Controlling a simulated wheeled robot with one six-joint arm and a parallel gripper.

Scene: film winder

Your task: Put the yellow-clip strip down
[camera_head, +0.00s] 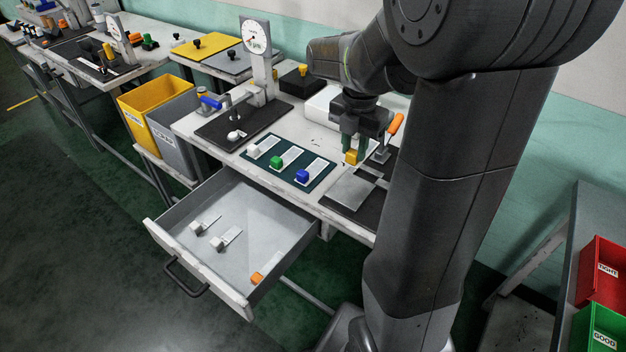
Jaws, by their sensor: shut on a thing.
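My gripper (356,146) is shut on the yellow clip (351,157) of a strip. It holds it above the right part of the workbench, near a flat grey metal plate (350,190). Most of that strip is hidden or too small to make out. A dark green mat (262,167) lies on the bench to the left of my gripper. On it lie strips with a white clip (253,151), a green clip (276,162) and a blue clip (302,176).
An open drawer (262,208) juts out below the bench, holding white-clip strips (219,243) and an orange-clip strip (258,278). A dial gauge stand (259,60) rises behind the mat. An orange-handled lever (396,124) stands right beside my gripper. Yellow (150,108) and grey bins stand left.

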